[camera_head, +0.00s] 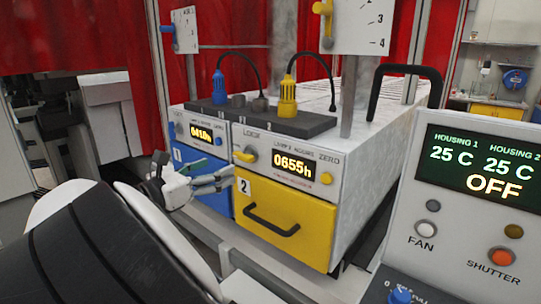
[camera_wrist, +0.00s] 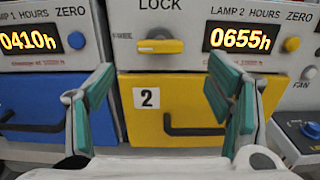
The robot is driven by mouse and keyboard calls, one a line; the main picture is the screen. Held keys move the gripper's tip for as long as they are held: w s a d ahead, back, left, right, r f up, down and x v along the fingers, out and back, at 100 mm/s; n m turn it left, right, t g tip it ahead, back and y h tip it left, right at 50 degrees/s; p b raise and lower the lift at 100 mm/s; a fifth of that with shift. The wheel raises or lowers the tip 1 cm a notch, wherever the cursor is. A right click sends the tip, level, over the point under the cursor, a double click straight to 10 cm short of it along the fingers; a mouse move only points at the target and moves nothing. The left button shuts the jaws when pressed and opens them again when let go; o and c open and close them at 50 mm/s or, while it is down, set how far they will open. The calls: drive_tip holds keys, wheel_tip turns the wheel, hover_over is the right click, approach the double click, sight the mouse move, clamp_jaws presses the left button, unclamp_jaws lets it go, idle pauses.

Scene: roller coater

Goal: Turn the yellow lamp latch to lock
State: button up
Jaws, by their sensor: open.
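The yellow lamp latch (camera_head: 244,156) sits under the word LOCK on the white front of lamp unit 2, left of its 0655h display. In the wrist view the latch (camera_wrist: 160,46) has a grey round base and a yellow handle lying level. My gripper (camera_head: 228,180) is in front of the units, a little below and left of the latch in the head view. In the wrist view my gripper (camera_wrist: 162,85) is open and empty, its green-padded fingers spread to either side below the latch. It looks apart from the latch.
A yellow drawer (camera_head: 285,225) with a black handle and a 2 label lies below the latch. A blue drawer (camera_head: 218,200) is to its left. The yellow zero button (camera_head: 326,178) is right of the display. A control panel (camera_head: 450,215) stands at right. Cabled yellow plug (camera_head: 287,97) stands above.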

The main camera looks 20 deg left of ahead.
sight(240, 158)
drive_tip(key=p+x, duration=0.1)
drive_tip(key=x, duration=0.9)
drive_tip(key=c, duration=1.2)
